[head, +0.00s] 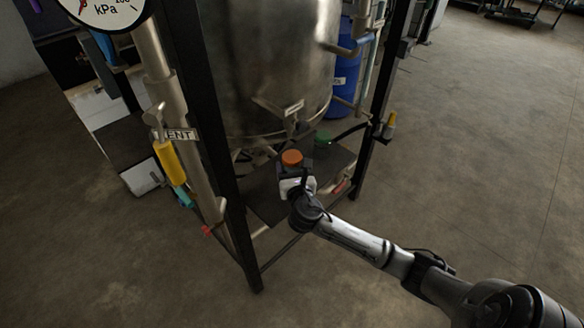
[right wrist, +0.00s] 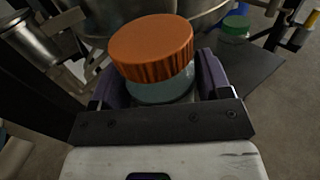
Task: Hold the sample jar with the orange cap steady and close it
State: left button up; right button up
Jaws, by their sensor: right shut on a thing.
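The sample jar with the orange cap (head: 292,157) is low on the dark shelf under the steel tank in the head view. In the right wrist view the orange cap (right wrist: 151,48) sits tilted on the clear jar (right wrist: 160,91), with part of the jar's glass showing below it. My right gripper (right wrist: 163,82) has its two fingers on either side of the jar, shut on it below the cap. The right gripper also shows small in the head view (head: 298,178). The jar's lower part is hidden by the gripper. My left gripper is not in view.
The steel tank (head: 270,70) hangs over the dark shelf (head: 265,203). Black frame posts (head: 212,130) stand at both sides. A green-capped jar (right wrist: 235,29) stands behind to the right. A blue drum (head: 344,85) is farther back. The floor at right is open.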

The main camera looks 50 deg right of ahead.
jog(key=c, duration=0.6)
jog(key=shift+a+f, duration=0.1)
jog(key=s+a+r+n+t+y, duration=0.2)
jog(key=s+a+r+n+y, duration=0.25)
jog(key=a, duration=0.75)
jog(key=s+a+r+n+t+y, duration=0.25)
jog(key=a+r+y, duration=0.4)
jog(key=a, duration=0.55)
jog(key=shift+n+g, duration=0.3)
jog(key=shift+g, duration=0.05)
jog(key=shift+w+r+p, duration=0.2)
jog(key=shift+r+p, duration=4.95)
jog(key=shift+w+r+p, duration=0.2)
jog(key=shift+r+p, duration=4.9)
jog(key=shift+p, duration=0.1)
jog(key=shift+w+r+p, duration=0.2)
jog(key=shift+r+p, duration=4.95)
